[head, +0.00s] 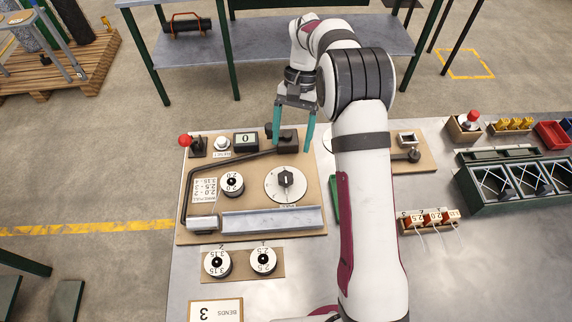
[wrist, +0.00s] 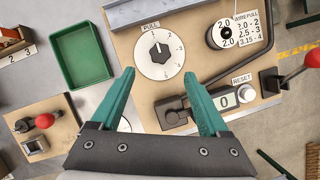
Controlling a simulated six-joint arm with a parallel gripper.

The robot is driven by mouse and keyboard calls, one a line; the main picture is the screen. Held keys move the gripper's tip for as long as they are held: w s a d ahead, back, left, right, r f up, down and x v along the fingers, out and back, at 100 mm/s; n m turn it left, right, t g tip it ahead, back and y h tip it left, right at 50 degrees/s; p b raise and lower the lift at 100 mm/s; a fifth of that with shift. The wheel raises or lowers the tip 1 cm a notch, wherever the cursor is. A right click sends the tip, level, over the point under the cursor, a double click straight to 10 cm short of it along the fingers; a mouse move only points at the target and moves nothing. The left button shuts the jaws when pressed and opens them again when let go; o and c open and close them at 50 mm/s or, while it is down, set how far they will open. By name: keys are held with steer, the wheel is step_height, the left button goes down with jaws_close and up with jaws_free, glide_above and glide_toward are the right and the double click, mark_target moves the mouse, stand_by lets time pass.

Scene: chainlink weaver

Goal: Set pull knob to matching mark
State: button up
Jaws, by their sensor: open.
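The pull knob (head: 286,184) is a small dark grip in the middle of a round white dial on the tan board. In the wrist view the knob (wrist: 158,49) lies just beyond my fingertips, under the word PULL. Its pointer aims roughly upward there; the exact number it meets is too small to tell. My gripper (head: 292,147) is open and empty, its teal fingers pointing down, above the board and apart from the knob. The wire/pull chart (wrist: 252,32) reads 2.0 - 2, 2.5 - 3, 3.15 - 4. The spool (wrist: 228,35) beside it reads 2.0.
A dark bent bar (head: 225,165) and a block lie near the dial. A red-knobbed lever (head: 185,141), reset button (head: 222,143) and counter (head: 246,141) showing 0 line the far edge. A metal channel (head: 270,218) and spare spools (head: 217,263) are nearer. A green tray (wrist: 82,57) stands beside the board.

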mark_target(287, 176)
steer(key=x, duration=1)
steer(key=shift+f, duration=0.15)
jaws_close()
steer(key=shift+m, duration=0.3)
steer(key=m+t+y, duration=0.1)
steer(key=m, duration=0.2)
steer(key=shift+d+m, duration=0.1)
steer(key=shift+m, duration=0.3)
steer(key=shift+s+m+t+y, duration=0.1)
steer(key=shift+m+t+y, duration=0.25)
steer(key=shift+m, duration=0.7)
steer(key=shift+s+m+t+y, duration=0.1)
steer(key=shift+m+t+y, duration=0.2)
steer(key=shift+m, duration=0.75)
